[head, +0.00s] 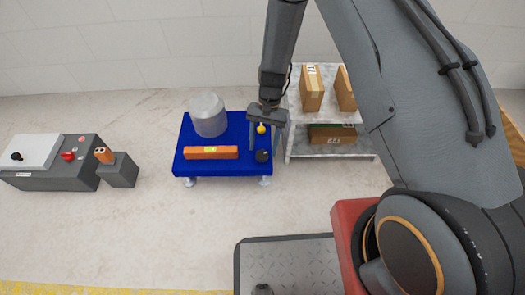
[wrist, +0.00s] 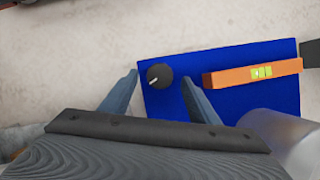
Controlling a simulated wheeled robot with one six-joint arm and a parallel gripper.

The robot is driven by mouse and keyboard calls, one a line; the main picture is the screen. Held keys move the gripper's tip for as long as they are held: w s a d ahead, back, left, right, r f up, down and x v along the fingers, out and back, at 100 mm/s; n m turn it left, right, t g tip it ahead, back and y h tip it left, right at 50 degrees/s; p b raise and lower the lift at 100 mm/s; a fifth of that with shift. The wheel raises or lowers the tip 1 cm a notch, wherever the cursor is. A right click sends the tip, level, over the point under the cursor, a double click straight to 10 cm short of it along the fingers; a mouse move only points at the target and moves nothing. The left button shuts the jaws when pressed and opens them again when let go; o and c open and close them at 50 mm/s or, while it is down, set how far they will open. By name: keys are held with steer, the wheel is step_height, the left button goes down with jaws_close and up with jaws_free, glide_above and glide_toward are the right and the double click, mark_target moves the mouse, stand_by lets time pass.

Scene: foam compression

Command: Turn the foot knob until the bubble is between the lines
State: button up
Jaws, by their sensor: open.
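The dark round foot knob (head: 263,156) is at the near right corner of a blue platform (head: 187,135). In the wrist view the knob (wrist: 160,82), with a pale mark on its top, appears between my fingertips, with a gap on each side. My gripper (head: 266,141) is open, pointing down above that corner; it also shows in the wrist view (wrist: 160,75). I cannot tell its height over the knob. An orange spirit level (head: 198,153) lies along the platform's near side. Its yellow-green vial (wrist: 262,72) shows dark lines, but the bubble is too small to place.
A translucent cylinder (head: 208,114) stands at the platform's back left. A shelf (head: 299,146) with cardboard boxes (head: 312,90) stands close on the right. A grey control box (head: 52,178) is on the floor at left.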

mark_target(261, 156)
steer(key=shift+x, duration=1.2)
steer(key=c, duration=1.1)
steer(key=shift+o, duration=0.2)
steer(key=n+h+p, duration=0.1)
steer(key=n, duration=0.1)
steer(key=n+h+p, duration=0.1)
steer(key=n, duration=0.2)
steer(key=shift+a+r+n, duration=0.1)
steer(key=shift+a+n, duration=0.15)
steer(key=shift+n, duration=0.05)
steer(key=n+h+p, duration=0.1)
steer(key=n, duration=0.2)
steer(key=n+t+h+p, duration=0.1)
steer(key=n, duration=0.2)
steer(key=shift+a, duration=0.15)
